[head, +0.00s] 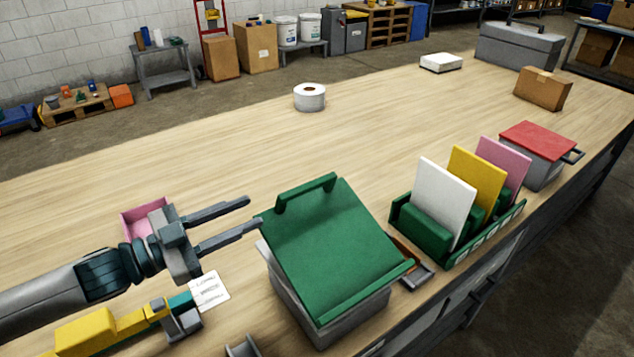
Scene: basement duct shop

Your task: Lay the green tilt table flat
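The green tilt table (328,243) stands on the workbench at the front middle, on a grey box-like base (315,312). Its green top is tilted, with the far edge raised and the near edge lower. A green bar handle (305,190) runs along the raised far edge, and a green lip runs along the near edge. My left gripper (254,212) is open, its two fingers pointing right at the far left corner of the top. Nothing shows between the fingers. I cannot tell whether a fingertip touches the panel. My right gripper is not in view.
Right of the table stand a green rack (408,222) with white, yellow and pink panels, and a red-lidded grey box (537,141). A pink tray (135,222), a white card (209,290) and a yellow tool (85,333) lie near my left arm. The bench's middle is mostly clear around a white roll (309,100).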

